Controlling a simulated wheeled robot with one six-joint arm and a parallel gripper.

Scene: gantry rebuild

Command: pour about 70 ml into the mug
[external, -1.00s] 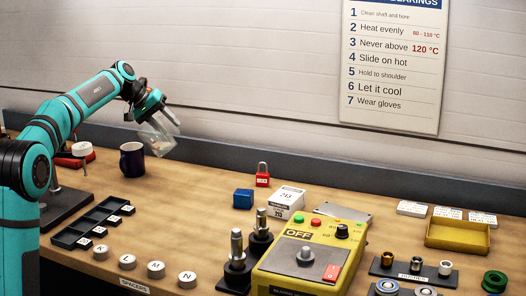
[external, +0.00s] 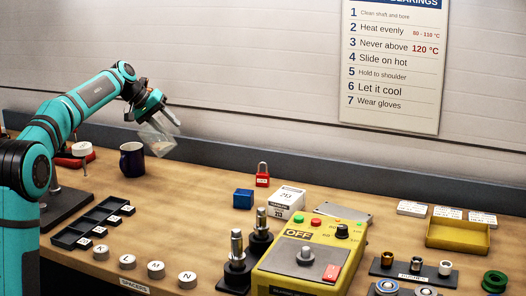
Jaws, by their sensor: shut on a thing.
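A dark blue mug (external: 132,160) stands upright on the bench at the left, its opening facing up. My gripper (external: 165,122) is above and to the right of the mug, shut on a clear glass container (external: 158,140). The container is tilted and held in the air, apart from the mug. Some pale brownish content shows low inside it. I cannot see any stream between the container and the mug, and the mug's inside is too dark to tell its level.
A black compartment tray (external: 75,238) and several round spacers (external: 156,270) lie in front of the mug. A blue block (external: 243,199), a red padlock (external: 262,176) and a yellow heater box (external: 300,262) stand to the right. The grey back ledge (external: 230,160) runs behind.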

